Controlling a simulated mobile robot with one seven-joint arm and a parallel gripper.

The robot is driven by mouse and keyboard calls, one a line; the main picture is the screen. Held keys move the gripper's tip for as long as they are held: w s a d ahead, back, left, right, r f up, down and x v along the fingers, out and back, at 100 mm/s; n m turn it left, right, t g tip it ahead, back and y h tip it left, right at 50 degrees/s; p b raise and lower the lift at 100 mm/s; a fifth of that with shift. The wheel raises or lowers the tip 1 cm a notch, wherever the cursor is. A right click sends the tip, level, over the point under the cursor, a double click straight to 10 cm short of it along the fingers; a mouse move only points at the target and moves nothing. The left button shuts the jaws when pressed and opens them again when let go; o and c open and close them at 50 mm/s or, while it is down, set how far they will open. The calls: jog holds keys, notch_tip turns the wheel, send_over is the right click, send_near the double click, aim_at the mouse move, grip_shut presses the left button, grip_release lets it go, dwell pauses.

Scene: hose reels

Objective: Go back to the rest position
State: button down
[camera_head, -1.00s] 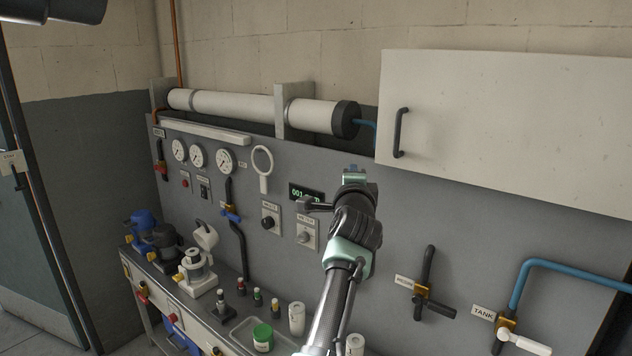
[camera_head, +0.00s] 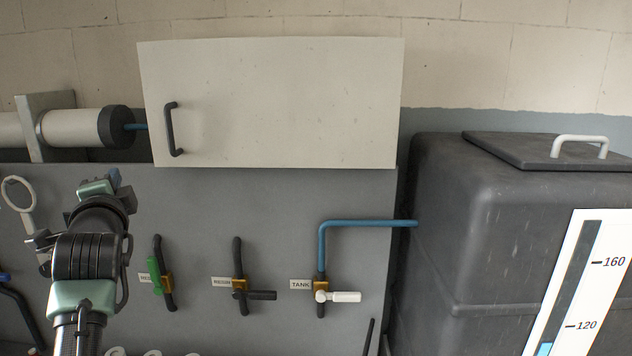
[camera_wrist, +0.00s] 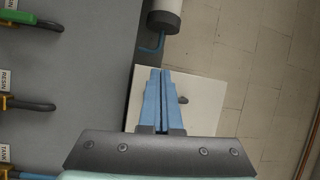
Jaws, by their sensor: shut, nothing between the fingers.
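My gripper (camera_head: 113,178) is raised in front of the grey panel (camera_head: 210,205) at the left of the head view, pointing up. In the wrist view its two blue fingers (camera_wrist: 157,75) lie side by side, shut and empty. Behind them is the white cabinet (camera_wrist: 205,98), which also shows in the head view (camera_head: 290,105) with a black handle (camera_head: 172,129). The fingers appear apart from everything. No rest position is marked in view.
Valves with a green handle (camera_head: 155,275), a black handle (camera_head: 262,295) and a white handle (camera_head: 345,297) stick out from the panel. A blue pipe (camera_head: 365,223) runs to a large dark tank (camera_head: 455,240) at the right. A white cylinder (camera_head: 75,129) lies at upper left.

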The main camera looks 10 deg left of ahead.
jog(key=s+d+r+n+t+h+b, duration=0.1)
jog(key=d+r+t+h, duration=0.15)
jog(key=d, duration=0.55)
jog(key=s+d+r+n+t+h, duration=0.15)
jog(key=d+r, duration=0.25)
jog(key=d, duration=0.4)
jog(key=d+r+n+t+h+b, duration=0.1)
jog(key=d+r+t, duration=0.15)
jog(key=d, duration=0.55)
jog(key=s+d+r+n+t+h, duration=0.2)
jog(key=s+d+r+n, duration=0.1)
jog(key=s+d, duration=0.5)
jog(key=s+d+r+n+t+h+b, duration=0.1)
jog(key=s+d+r+n+t+h, duration=0.1)
jog(key=s+d, duration=0.6)
jog(key=s+r+n+h, duration=0.1)
jog(key=s+r, duration=0.1)
jog(key=s, duration=0.3)
jog(key=shift+s+t+b, duration=0.3)
jog(key=shift+s+t, duration=0.05)
jog(key=shift+d+n, duration=0.1)
jog(key=shift+n, duration=0.15)
